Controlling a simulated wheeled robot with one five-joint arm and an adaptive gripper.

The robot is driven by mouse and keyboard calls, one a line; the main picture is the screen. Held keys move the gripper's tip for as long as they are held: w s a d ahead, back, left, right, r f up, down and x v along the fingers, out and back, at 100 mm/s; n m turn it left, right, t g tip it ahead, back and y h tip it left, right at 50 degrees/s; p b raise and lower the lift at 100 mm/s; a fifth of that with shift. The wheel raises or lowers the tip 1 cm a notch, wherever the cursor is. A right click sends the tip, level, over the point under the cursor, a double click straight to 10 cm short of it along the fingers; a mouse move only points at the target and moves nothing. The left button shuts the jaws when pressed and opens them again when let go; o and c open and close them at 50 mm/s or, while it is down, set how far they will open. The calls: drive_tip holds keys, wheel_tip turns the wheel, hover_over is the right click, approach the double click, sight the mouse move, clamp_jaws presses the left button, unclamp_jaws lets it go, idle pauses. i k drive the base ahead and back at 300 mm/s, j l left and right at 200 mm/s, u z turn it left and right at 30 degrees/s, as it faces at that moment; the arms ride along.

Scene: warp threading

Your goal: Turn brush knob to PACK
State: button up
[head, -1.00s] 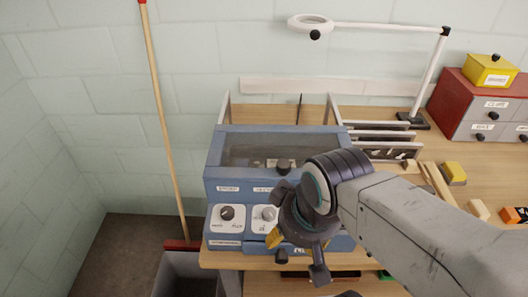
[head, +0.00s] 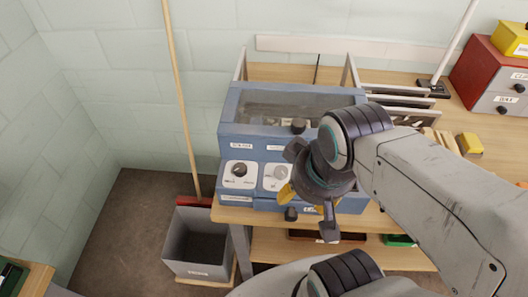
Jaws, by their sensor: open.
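A blue machine (head: 235,148) with a dark glass lid stands on the wooden bench. Its front has a white plate with a black knob (head: 240,170) at the left, and a second white plate with a grey knob (head: 281,173) beside it. The lettering around both is too small to read, so I cannot tell which is the brush knob. My gripper (head: 306,203) is open in front of the machine's right half, just right of the grey knob and apart from the black one. It hides the panel's right part.
A dark round knob (head: 298,125) sits on the lid's front edge. A grey bin (head: 185,250) stands on the floor left of the bench (head: 225,213), with a long pole (head: 181,100) behind it. Red drawers (head: 480,70) and a yellow block (head: 469,143) are at the right.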

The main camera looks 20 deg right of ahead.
sight(240, 169)
drive_tip(key=i+j+u, duration=0.1)
drive_tip(key=j+u, duration=0.25)
drive_tip(key=i+j+u, duration=0.15)
drive_tip(key=j+u, duration=0.25)
drive_tip(key=i+j+u, duration=0.2)
drive_tip(key=j+u, duration=0.15)
drive_tip(key=i+j+u, duration=0.25)
drive_tip(key=j+u, duration=0.15)
